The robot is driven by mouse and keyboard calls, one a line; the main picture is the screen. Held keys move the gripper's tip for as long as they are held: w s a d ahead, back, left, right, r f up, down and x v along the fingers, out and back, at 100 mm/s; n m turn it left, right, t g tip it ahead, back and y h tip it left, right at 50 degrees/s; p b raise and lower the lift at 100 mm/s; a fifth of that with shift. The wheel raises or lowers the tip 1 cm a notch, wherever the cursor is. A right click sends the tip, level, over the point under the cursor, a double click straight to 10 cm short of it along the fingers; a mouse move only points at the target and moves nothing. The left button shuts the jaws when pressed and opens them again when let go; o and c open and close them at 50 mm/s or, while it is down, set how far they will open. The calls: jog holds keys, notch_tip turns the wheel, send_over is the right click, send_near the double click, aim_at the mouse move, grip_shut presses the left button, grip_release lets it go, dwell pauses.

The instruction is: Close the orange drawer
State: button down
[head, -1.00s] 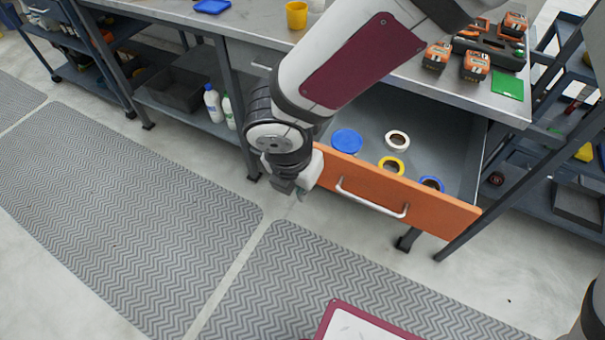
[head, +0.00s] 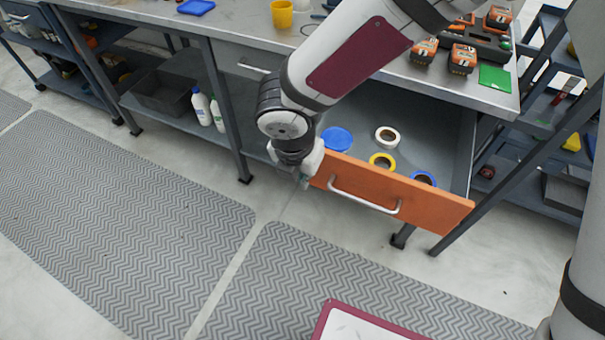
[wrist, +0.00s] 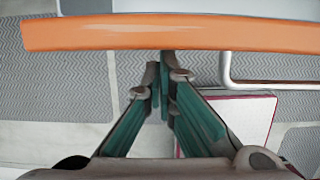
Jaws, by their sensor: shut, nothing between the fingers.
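The orange drawer (head: 393,186) is pulled out from under the workbench, with its inside showing in the head view. Its front carries a silver bar handle (head: 365,196). Several tape rolls and a blue round lid lie inside it. My gripper (head: 304,180) is at the left end of the drawer front, and its fingertips are mostly hidden there. In the wrist view my gripper (wrist: 163,72) is shut and empty, with its fingertips by the lower edge of the orange front (wrist: 170,33). The handle (wrist: 270,84) is to the right of the fingers. I cannot tell whether they touch the front.
The workbench top (head: 355,62) holds a yellow cup (head: 282,14), orange batteries (head: 462,58) and a green pad (head: 495,77). Bottles (head: 202,107) stand on the lower shelf. A dark shelf unit stands at the right.

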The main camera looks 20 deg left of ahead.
jog(key=p, duration=0.2)
send_over(341, 124)
jog(key=shift+d, duration=0.1)
dwell(0.5)
